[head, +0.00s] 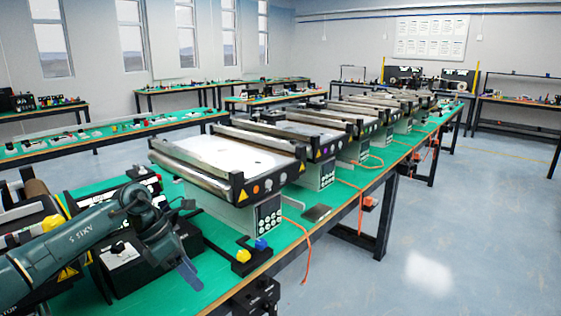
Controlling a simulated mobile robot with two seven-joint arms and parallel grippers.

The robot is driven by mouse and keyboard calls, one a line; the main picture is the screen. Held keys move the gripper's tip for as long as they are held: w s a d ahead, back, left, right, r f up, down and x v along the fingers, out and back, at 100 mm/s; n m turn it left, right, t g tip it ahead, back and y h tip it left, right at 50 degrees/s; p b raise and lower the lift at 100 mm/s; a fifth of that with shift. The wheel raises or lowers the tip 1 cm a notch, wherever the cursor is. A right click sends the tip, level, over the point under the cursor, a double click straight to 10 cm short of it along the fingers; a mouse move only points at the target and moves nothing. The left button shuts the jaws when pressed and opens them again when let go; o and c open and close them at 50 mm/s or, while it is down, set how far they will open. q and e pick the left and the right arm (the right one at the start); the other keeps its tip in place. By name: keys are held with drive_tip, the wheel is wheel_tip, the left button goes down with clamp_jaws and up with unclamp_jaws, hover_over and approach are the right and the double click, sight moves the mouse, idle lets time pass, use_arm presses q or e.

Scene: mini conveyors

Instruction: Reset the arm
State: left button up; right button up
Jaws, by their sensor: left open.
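My left arm comes in from the lower left over the green bench (215,245). My left gripper (188,272) hangs at the arm's end near the bench's front edge, its fingers pointing down. I see nothing between the fingers. The nearest mini conveyor (220,157) stands to the right of and behind the gripper, apart from it. My right gripper is not in view.
Several more conveyors stand in a row along the bench. A yellow knob (243,255) and a blue knob (262,244) sit right of the gripper. An orange cable (307,255) hangs over the edge. The floor (450,235) at right is clear.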

use_arm(q)
drive_tip(key=s+d+n+t+h+p, duration=0.1)
drive_tip(key=s+d+n+t+h, duration=0.1)
drive_tip(key=s+d+n+h, duration=0.6)
drive_tip(key=s+d+n+t+h+p, duration=0.15)
drive_tip(key=d+h, duration=0.25)
drive_tip(key=d, duration=0.8)
drive_tip(key=s+a+f+n+t+y, duration=0.3)
drive_tip(key=s+a+f+n+y, duration=0.4)
drive_tip(key=n, duration=1)
drive_tip(key=s+a+f+n+t+y+p, duration=0.1)
drive_tip(key=s+a+f+n+t+y, duration=0.3)
drive_tip(key=n, duration=1.4)
drive_tip(key=s+a+f+y, duration=0.3)
drive_tip(key=s+a+f, duration=0.1)
drive_tip(key=s+f, duration=0.2)
drive_tip(key=shift+f+y, duration=0.25)
drive_tip(key=shift+y, duration=0.05)
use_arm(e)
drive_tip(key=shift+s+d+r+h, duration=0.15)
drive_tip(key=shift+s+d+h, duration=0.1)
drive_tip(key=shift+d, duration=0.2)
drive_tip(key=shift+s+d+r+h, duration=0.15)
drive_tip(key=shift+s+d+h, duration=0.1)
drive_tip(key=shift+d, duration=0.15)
